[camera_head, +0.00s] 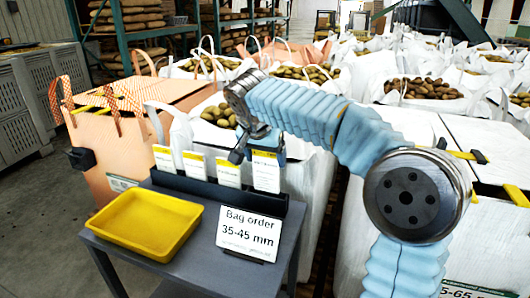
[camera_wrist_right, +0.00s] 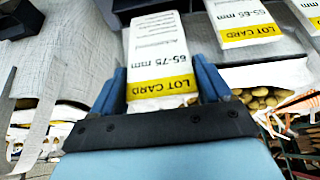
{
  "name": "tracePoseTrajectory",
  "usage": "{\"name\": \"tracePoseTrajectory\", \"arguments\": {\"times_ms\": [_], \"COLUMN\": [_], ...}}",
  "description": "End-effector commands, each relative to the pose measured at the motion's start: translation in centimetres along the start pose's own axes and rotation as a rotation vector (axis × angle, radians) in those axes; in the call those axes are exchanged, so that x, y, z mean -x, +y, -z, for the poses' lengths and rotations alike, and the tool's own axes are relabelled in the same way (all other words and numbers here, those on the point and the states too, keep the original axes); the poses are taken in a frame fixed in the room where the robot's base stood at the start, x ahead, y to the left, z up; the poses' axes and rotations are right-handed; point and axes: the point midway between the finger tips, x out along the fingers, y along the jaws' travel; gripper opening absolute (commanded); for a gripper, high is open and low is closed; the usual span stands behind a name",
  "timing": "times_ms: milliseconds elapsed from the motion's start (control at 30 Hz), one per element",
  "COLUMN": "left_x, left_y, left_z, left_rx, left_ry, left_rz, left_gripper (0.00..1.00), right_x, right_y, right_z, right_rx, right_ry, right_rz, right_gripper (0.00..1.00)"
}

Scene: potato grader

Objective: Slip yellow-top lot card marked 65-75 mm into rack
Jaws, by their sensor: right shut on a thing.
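My right gripper (camera_head: 259,148) is shut on a white lot card (camera_head: 266,173) with a yellow top. In the right wrist view the held card (camera_wrist_right: 158,50) reads 65-75 mm and sits between the blue fingers (camera_wrist_right: 162,88), gripped near its yellow band. The card hangs upright over the right part of the black rack (camera_head: 222,195) on the grey table. Its lower edge is at the rack; I cannot tell whether it is inside a slot. My left gripper is not in view.
Several other yellow-top cards stand in the rack to the left, one (camera_wrist_right: 243,18) reading 55-65 mm. A yellow tray (camera_head: 148,248) and a "Bag order 35-45 mm" sign (camera_head: 249,232) are on the grey table (camera_head: 180,268). Potato bags (camera_head: 222,112) stand close behind.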

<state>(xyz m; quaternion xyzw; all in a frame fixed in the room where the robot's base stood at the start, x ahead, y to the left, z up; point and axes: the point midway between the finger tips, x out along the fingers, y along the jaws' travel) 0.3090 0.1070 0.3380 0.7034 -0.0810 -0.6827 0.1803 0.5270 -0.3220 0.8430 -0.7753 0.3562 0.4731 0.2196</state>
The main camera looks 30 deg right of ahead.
Motion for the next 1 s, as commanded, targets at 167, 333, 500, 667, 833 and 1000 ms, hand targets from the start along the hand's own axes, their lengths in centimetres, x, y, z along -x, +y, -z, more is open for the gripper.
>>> {"name": "tracePoseTrajectory", "arguments": {"times_ms": [167, 333, 500, 667, 833, 1000], "left_x": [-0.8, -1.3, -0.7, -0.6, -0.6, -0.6], "left_y": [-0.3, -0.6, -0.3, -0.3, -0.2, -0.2], "left_z": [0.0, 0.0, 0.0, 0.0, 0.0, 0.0], "left_rx": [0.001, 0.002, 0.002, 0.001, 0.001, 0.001], "left_ry": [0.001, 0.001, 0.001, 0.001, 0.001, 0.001], "left_rz": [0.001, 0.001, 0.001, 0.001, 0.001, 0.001], "left_gripper": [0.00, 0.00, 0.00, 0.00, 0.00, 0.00], "right_x": [-1.4, -2.5, -3.0, -3.5, -3.7, -3.7], "right_y": [0.0, 0.0, 0.0, 0.0, 0.0, 0.0], "right_z": [-0.5, -0.9, -0.8, -0.8, -0.8, -0.8], "right_rx": [0.000, 0.000, -0.001, 0.000, 0.000, 0.000], "right_ry": [-0.015, -0.029, -0.059, -0.077, -0.083, -0.082], "right_rz": [-0.001, 0.000, -0.001, -0.001, 0.000, 0.000], "right_gripper": [0.28, 0.28, 0.28, 0.28, 0.28, 0.28]}}
